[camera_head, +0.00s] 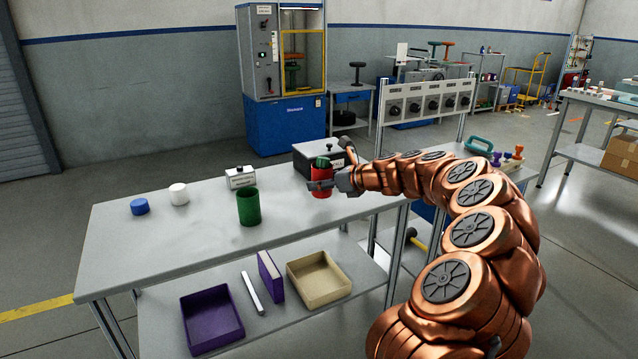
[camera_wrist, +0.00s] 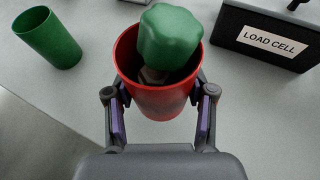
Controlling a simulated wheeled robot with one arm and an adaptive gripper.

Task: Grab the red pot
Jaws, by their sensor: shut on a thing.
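The red pot (camera_head: 321,184) is at the right part of the grey workbench, with a green lobed knob (camera_head: 322,162) sticking out of its top. In the wrist view the red pot (camera_wrist: 160,98) sits between the two fingers, and the green knob (camera_wrist: 170,36) covers part of its opening. My gripper (camera_head: 320,186) is shut on the pot's sides; it also shows in the wrist view (camera_wrist: 160,112). I cannot tell whether the pot's base touches the bench.
A green cup (camera_head: 249,207) stands left of the pot. A black load cell box (camera_head: 312,158) is close behind it. A small white box (camera_head: 240,177), white cylinder (camera_head: 179,194) and blue cylinder (camera_head: 140,206) stand further left. Trays lie on the lower shelf (camera_head: 270,322).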

